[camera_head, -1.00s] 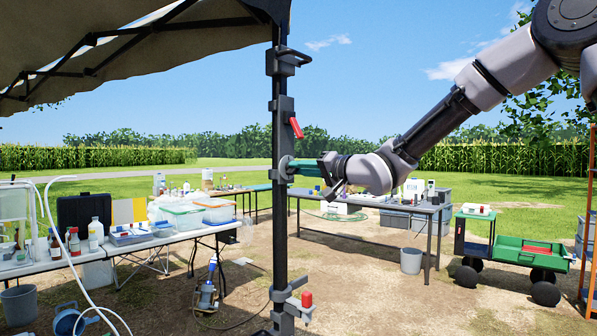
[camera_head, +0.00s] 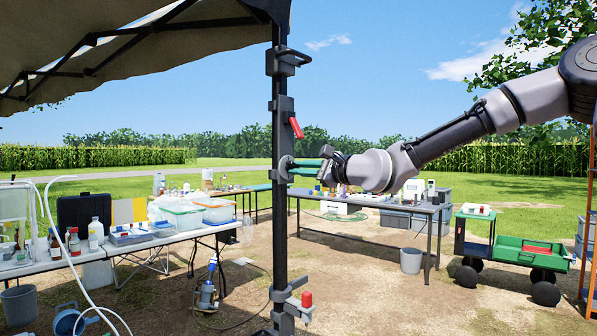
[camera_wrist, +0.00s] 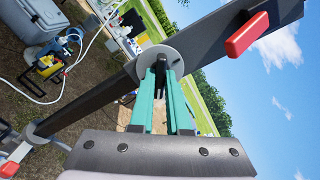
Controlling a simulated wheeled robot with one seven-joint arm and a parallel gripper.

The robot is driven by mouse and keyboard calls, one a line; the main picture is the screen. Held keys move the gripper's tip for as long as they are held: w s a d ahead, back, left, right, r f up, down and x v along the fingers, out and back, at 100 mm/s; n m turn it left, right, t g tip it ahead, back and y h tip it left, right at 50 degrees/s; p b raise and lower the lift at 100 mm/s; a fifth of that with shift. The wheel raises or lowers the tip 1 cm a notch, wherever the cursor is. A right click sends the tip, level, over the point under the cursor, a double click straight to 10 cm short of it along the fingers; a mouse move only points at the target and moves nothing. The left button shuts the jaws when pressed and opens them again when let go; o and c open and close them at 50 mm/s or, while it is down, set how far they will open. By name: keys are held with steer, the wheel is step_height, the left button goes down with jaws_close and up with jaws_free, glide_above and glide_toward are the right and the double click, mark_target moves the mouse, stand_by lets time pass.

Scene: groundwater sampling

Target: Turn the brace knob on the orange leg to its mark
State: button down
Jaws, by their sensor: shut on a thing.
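A dark canopy leg (camera_head: 280,230) stands upright in the middle of the head view; I see no orange on it. The brace knob (camera_head: 284,168) is a grey round disc on the leg's right side at mid-height. In the wrist view the knob's disc (camera_wrist: 149,58) shows behind my fingertips, with a dark bar between them. My gripper (camera_head: 294,169), with teal fingers, reaches in from the right and is shut on the knob. Its fingers also show in the wrist view (camera_wrist: 160,75). I cannot make out a mark on the knob.
A red lever (camera_head: 296,128) sticks out of the leg above the knob, and a red-topped clamp (camera_head: 306,299) is low on it. Tables with bottles and bins stand left (camera_head: 180,236) and behind (camera_head: 390,206). A green cart (camera_head: 515,250) is at right.

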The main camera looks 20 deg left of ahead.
steer(key=m, duration=1.1)
steer(key=c, duration=0.8)
jaws_free()
steer(key=v, duration=1.1)
